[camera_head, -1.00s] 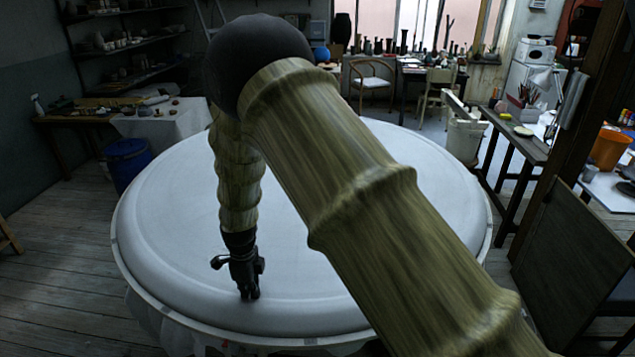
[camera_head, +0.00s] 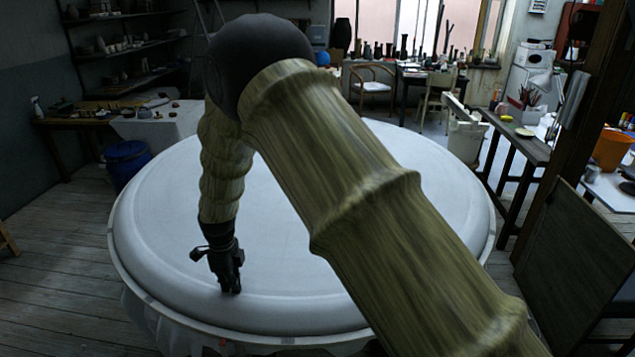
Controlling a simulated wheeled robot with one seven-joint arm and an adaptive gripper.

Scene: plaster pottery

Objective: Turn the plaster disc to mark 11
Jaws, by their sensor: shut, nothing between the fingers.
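The plaster disc (camera_head: 320,220) is a large pale round slab with a raised inner field and a rounded border. It fills the middle of the head view. Its outer rim band (camera_head: 250,338) carries faint small marks near the front, too small to read. My gripper (camera_head: 231,291) is black, points down and is shut with nothing in it. Its fingertips are at the disc's front-left border, on or just above the surface; I cannot tell if they touch. My arm hides the right-front part of the disc.
A white bucket (camera_head: 465,140) and a dark workbench (camera_head: 515,135) are at the right. A dark board (camera_head: 570,265) leans at the far right.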

